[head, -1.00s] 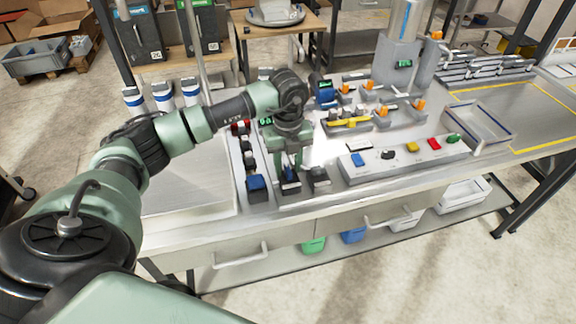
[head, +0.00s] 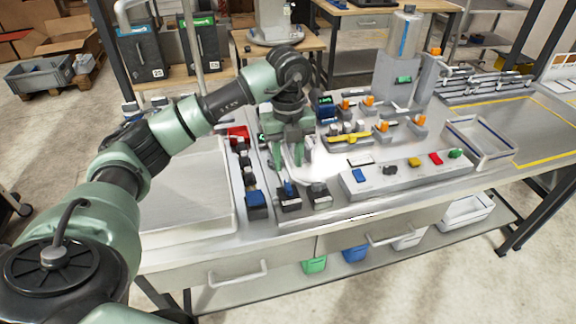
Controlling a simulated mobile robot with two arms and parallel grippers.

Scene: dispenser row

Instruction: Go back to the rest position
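My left arm reaches in from the left over the workbench (head: 190,258). Its green gripper (head: 287,163) points down with two fingers apart and nothing visible between them. It hangs above a row of dark holders at the bench front. My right gripper is not in view.
A button panel (head: 405,172) lies right of the gripper. Behind it stand orange-topped dispensers (head: 370,103) and a grey column (head: 398,75). An open tray (head: 480,142) is farther right. A bare light panel (head: 185,185) lies left of the holders, under my arm.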

